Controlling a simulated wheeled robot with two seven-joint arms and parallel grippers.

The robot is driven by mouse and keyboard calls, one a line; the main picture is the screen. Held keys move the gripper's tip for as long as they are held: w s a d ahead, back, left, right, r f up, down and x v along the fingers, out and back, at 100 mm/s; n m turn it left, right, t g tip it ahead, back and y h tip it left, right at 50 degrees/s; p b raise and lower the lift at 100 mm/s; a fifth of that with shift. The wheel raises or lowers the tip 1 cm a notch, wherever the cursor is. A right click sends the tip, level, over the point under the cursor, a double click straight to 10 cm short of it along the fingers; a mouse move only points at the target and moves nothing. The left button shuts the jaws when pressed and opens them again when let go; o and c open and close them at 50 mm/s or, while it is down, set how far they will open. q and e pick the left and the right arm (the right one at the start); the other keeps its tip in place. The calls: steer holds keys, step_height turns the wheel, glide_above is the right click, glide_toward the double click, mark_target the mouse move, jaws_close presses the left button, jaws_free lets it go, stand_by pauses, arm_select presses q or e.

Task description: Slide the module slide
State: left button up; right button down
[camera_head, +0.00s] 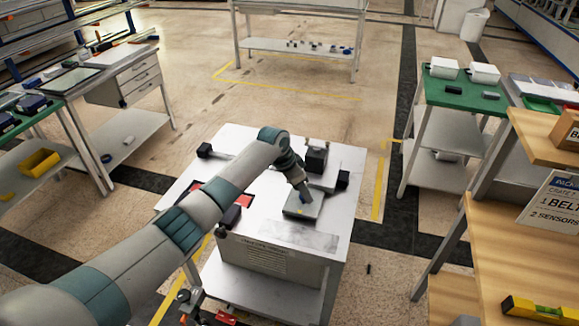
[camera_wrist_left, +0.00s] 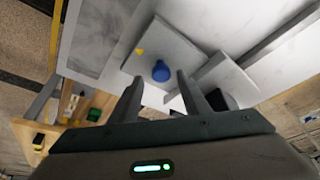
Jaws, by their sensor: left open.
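The module slide appears to be the grey square plate (camera_head: 302,206) on the white table's front right part; it has a round blue knob and a small yellow mark. In the left wrist view, the plate (camera_wrist_left: 178,48) fills the upper middle, with the blue knob (camera_wrist_left: 161,71) near its lower edge. My left gripper (camera_head: 305,194) reaches over the plate from the left. In the wrist view its two fingers (camera_wrist_left: 160,78) are apart, with the knob showing between and just beyond the tips; contact cannot be told.
The white table (camera_head: 345,165) also carries a black block (camera_head: 316,158) on a rail behind the plate, and a red-and-dark item (camera_head: 232,212) partly behind my arm. A green-topped bench (camera_head: 462,88) and wooden shelves (camera_head: 510,235) stand to the right.

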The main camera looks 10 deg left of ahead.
arm_select(q)
steer(key=b+v, duration=0.3)
steer(key=v, duration=1.3)
steer(key=shift+d+r+b, duration=0.15)
steer(key=shift+d+b, duration=0.15)
